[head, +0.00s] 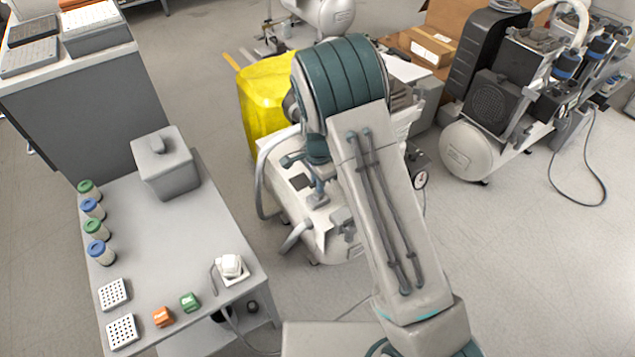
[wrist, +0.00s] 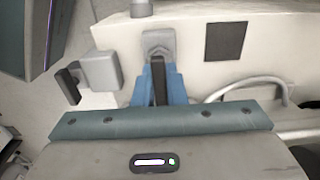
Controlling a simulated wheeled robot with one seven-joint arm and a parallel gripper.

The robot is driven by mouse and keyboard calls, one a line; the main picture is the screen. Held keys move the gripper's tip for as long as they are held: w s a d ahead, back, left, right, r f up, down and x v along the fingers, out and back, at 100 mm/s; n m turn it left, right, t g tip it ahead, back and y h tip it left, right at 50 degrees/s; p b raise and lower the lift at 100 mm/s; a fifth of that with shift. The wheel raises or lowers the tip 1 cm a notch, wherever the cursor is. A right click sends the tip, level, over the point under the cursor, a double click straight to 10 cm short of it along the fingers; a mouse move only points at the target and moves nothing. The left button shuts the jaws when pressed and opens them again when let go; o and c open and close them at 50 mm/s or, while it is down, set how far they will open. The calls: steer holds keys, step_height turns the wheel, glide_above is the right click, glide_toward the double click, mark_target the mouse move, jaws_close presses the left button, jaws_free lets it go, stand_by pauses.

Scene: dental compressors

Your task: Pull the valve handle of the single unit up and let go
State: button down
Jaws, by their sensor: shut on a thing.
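The single unit (head: 325,240), a white compressor housing with grey hoses, stands in the middle of the head view, partly hidden behind my arm. It fills the upper part of the wrist view as a white body (wrist: 195,75). My gripper (wrist: 158,98) has its two blue fingers on either side of the dark valve handle (wrist: 159,78), shut on it. The handle meets a grey valve block (wrist: 157,44) on the white body. In the head view my gripper (head: 317,196) is small and the handle between its fingers cannot be made out.
A grey box with a black lever (wrist: 100,70) sits left of the fingers. A yellow bin (head: 262,100) stands behind the unit. A larger compressor (head: 470,150) is at the right. A grey table (head: 195,240) with jars and blocks is at the left. Floor at the lower right is clear.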

steer(key=shift+r+p, duration=0.8)
steer(key=shift+f, duration=0.1)
steer(key=c, duration=1.5)
jaws_free()
steer(key=shift+o, duration=0.2)
steer(key=shift+r, duration=0.2)
step_height(320, 180, up, 14)
steer(key=p, duration=0.3)
steer(key=shift+f, duration=0.2)
